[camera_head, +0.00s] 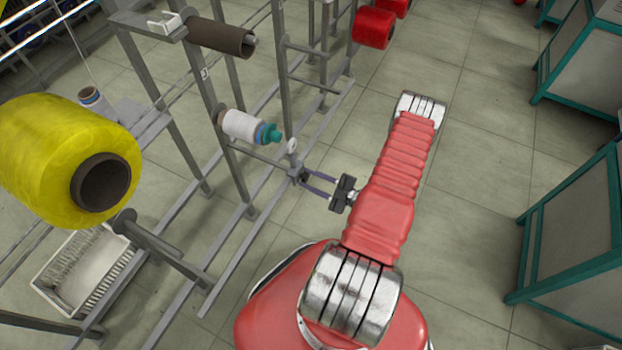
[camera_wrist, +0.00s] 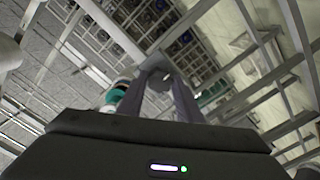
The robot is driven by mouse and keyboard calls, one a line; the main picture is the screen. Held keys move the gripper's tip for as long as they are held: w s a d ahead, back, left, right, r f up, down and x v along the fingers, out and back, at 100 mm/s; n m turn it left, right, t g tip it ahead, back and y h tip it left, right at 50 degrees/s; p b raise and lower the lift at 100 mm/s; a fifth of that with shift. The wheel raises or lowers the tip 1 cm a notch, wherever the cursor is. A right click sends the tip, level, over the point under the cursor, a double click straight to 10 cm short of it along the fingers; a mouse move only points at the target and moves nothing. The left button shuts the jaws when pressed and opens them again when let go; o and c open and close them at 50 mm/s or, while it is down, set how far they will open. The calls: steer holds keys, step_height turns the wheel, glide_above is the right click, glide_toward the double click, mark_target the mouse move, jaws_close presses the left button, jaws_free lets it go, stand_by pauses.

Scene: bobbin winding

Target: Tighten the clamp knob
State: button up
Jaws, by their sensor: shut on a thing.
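My gripper (camera_head: 307,178) reaches left from the red arm toward the rack, with two thin purple-grey fingers. Its tips are at a small grey clamp (camera_head: 295,171) on a rack bar, below a white ring-like piece (camera_head: 291,146). In the wrist view, the gripper's fingers (camera_wrist: 166,78) point up at a grey piece that sits at their tips. My gripper is shut on the clamp knob there. The knob is small and mostly hidden by the fingertips, so its turn cannot be told.
A white bobbin with a teal end (camera_head: 245,127) sits on the rack just left of the gripper; its teal end is close. A large yellow spool (camera_head: 68,160), a brown tube (camera_head: 222,38) and red spools (camera_head: 374,27) hang on the frame. Floor right of my arm is clear up to teal-framed cabinets (camera_head: 578,235).

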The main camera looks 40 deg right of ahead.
steer(key=shift+a+f, duration=0.15)
steer(key=shift+f, duration=0.05)
stand_by(0.3)
steer(key=o, duration=1)
steer(key=shift+r, duration=0.1)
steer(key=shift+o, duration=0.2)
steer(key=shift+s, duration=0.1)
steer(key=v, duration=1.3)
steer(key=shift+s, duration=0.35)
